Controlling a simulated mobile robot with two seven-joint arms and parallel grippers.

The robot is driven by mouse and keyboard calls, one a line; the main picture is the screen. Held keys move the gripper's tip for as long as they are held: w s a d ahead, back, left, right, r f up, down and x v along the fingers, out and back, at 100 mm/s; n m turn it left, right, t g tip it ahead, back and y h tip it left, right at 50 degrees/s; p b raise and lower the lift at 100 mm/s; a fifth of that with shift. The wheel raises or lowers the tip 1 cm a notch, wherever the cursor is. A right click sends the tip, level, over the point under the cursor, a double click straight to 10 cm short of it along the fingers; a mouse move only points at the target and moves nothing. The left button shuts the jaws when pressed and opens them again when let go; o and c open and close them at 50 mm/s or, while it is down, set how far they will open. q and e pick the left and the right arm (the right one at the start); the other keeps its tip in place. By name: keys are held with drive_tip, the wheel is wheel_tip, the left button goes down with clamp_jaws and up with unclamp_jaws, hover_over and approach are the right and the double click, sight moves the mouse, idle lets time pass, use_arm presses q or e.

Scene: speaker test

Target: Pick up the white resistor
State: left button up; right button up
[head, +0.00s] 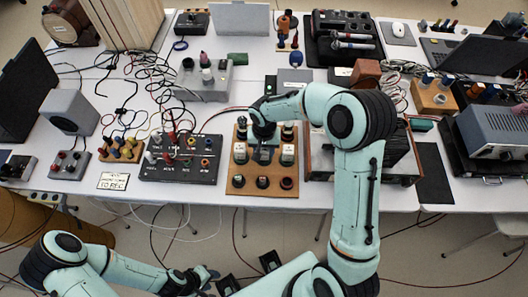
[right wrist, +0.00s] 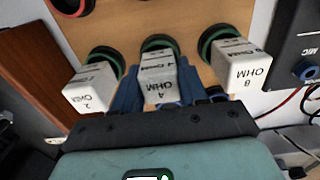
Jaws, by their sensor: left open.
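A wooden board (head: 235,187) carries a row of white block resistors in black-and-green terminals. The right wrist view shows three of them: the 2 OHM resistor (right wrist: 92,88), the 4 OHM resistor (right wrist: 158,80) and the 8 OHM resistor (right wrist: 236,66). My right gripper (head: 264,148) is over the board in the head view and hides much of the middle resistor. In the right wrist view its blue fingers (right wrist: 158,98) stand against both sides of the 4 OHM resistor, which still sits at its terminal. My left gripper (head: 202,276) is open and empty, low in front of the table.
A black panel (head: 180,178) with coloured jacks stands left of the board. A wood-sided box (head: 318,170) stands close on its right. A handwritten card (head: 113,181) lies at the table's front edge. Loose cables (head: 140,75) run over the table behind.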

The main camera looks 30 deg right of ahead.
drive_tip(key=shift+r, duration=0.1)
use_arm(q)
drive_tip(key=shift+w+r+p, duration=0.7)
drive_tip(key=shift+r+p, duration=0.15)
drive_tip(key=shift+r, duration=0.2)
use_arm(e)
wheel_tip(320, 180, up, 20)
